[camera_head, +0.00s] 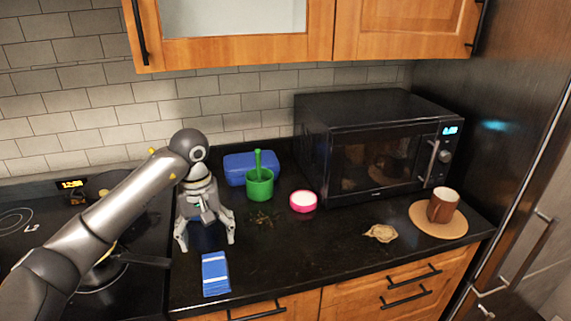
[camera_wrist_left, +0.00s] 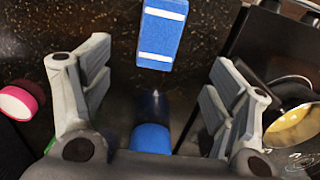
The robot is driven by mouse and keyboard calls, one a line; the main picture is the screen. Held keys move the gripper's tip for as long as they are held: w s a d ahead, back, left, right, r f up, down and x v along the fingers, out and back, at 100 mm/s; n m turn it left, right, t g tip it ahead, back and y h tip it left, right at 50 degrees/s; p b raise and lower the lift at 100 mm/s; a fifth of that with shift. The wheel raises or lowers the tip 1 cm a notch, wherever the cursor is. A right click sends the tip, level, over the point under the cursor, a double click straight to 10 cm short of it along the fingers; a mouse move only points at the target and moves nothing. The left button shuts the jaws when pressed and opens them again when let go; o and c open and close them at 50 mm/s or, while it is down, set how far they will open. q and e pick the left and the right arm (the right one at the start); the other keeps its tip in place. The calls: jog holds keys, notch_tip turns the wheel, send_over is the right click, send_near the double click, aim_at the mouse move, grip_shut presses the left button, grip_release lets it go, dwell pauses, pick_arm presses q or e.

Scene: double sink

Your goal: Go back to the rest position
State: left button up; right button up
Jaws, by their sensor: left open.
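My left gripper (camera_head: 206,240) is open and points down above the black counter, left of the green pot. In the left wrist view its two fingers (camera_wrist_left: 152,95) are spread wide with nothing held between them. A blue sponge-like block with white stripes (camera_head: 215,273) lies on the counter in front of it, and also shows ahead of the fingers (camera_wrist_left: 161,33). A blue object (camera_wrist_left: 150,138) shows low between the fingers in the wrist view; I cannot tell what it is. My right gripper is in neither view.
A green pot (camera_head: 260,186), a blue box (camera_head: 237,176), a pink-rimmed white dish (camera_head: 303,201) and a microwave (camera_head: 375,150) stand behind and right. A brown mug (camera_head: 443,206) is on a round mat (camera_head: 424,224). Pans sit on the stove at left. Cabinets hang above.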

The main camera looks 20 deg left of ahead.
pick_arm(q)
jog(key=s+d+n+t+h, duration=0.1)
jog(key=d+n+t+h, duration=0.15)
jog(key=d+h, duration=1.5)
jog(key=d+r+n+t+h, duration=0.1)
jog(key=d+r+n+t, duration=0.95)
jog(key=n, duration=0.75)
jog(key=w+a+n+t+y, duration=0.2)
jog(key=a+n+t+y, duration=0.85)
jog(key=n, duration=0.95)
jog(key=s+a+f+n+g+y, duration=0.25)
jog(key=f+n+g+y, duration=0.2)
jog(key=f+n, duration=0.25)
jog(key=s+a+f+n+g+y, duration=0.2)
jog(key=a+f+n+g+y, duration=0.25)
jog(key=f+n, duration=0.3)
jog(key=s+d+f+n+g+h, duration=0.1)
jog(key=s+f+n+g, duration=0.6)
jog(key=s, duration=0.5)
jog(key=s+d+f+n+g, duration=0.15)
jog(key=s+f+g, duration=0.25)
jog(key=s+f, duration=0.6)
notch_tip(320, 180, down, 24)
jog(key=s+a+g, duration=0.1)
jog(key=s, duration=0.1)
jog(key=s+a+f+g, duration=0.1)
jog(key=s+a+f, duration=0.2)
jog(key=s+f, duration=1.3)
jog(key=shift+s+f, duration=0.4)
jog(key=shift+f, duration=0.05)
